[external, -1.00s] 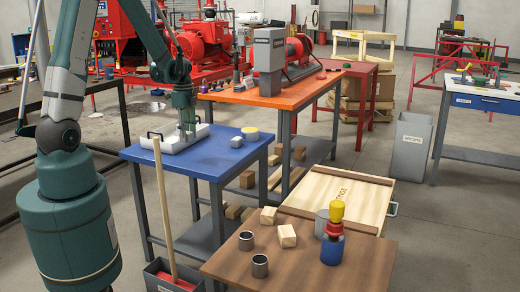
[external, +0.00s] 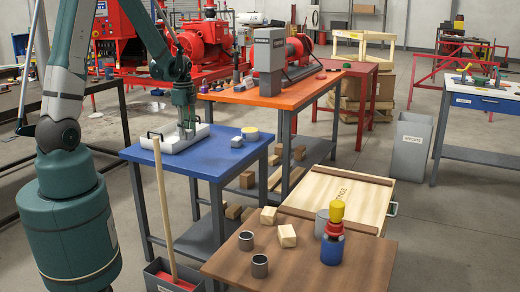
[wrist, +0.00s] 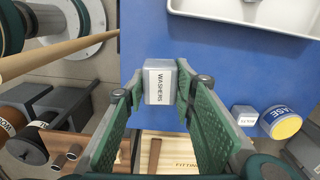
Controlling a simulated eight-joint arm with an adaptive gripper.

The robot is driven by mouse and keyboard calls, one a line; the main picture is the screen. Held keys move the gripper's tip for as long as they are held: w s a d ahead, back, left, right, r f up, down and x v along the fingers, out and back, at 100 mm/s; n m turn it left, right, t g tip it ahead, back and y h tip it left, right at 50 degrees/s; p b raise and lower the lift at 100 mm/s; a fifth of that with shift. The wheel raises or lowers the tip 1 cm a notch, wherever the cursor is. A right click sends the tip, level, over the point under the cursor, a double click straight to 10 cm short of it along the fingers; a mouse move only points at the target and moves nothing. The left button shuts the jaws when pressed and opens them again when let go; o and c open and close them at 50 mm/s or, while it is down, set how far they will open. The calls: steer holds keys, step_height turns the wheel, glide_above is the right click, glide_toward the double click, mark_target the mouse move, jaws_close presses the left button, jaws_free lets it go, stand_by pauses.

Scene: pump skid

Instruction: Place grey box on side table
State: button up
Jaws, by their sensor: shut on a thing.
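My gripper (external: 187,130) is over the blue table (external: 213,165) in the external view, by the white tray (external: 160,144). In the wrist view my gripper (wrist: 160,98) is shut on a grey box (wrist: 158,84) with a label reading WASHERS. The box sits between the two green fingers, with the blue tabletop (wrist: 225,65) behind it. I cannot tell whether it touches the tabletop. The held box is not clear in the external view. A smaller grey box (wrist: 244,115) with a label stands on the blue table to the right.
A yellow-topped round container (wrist: 282,122) is beside the smaller box. The white tray (wrist: 255,12) is at the upper right of the wrist view. A wooden broom handle (external: 165,200) rises in front of the blue table. A brown table (external: 300,262) holds cups, blocks and a blue-red-yellow stack.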

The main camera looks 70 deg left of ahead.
steer(key=w+d+f+m, duration=0.2)
steer(key=w+d, duration=0.6)
steer(key=d, duration=0.4)
steer(key=w+d+f+m, duration=0.1)
steer(key=w+d, duration=0.7)
steer(key=d, duration=0.4)
steer(key=w+d+f+m, duration=0.2)
steer(key=w+d, duration=0.6)
steer(key=d, duration=0.4)
steer(key=m+p, duration=0.1)
steer(key=m, duration=0.4)
glide_above(298, 281)
step_height(298, 281, down, 5)
steer(key=shift+d+r, duration=0.1)
steer(key=shift+r, duration=0.05)
steer(key=shift+f+b, duration=0.7)
steer(key=shift+f, duration=2.45)
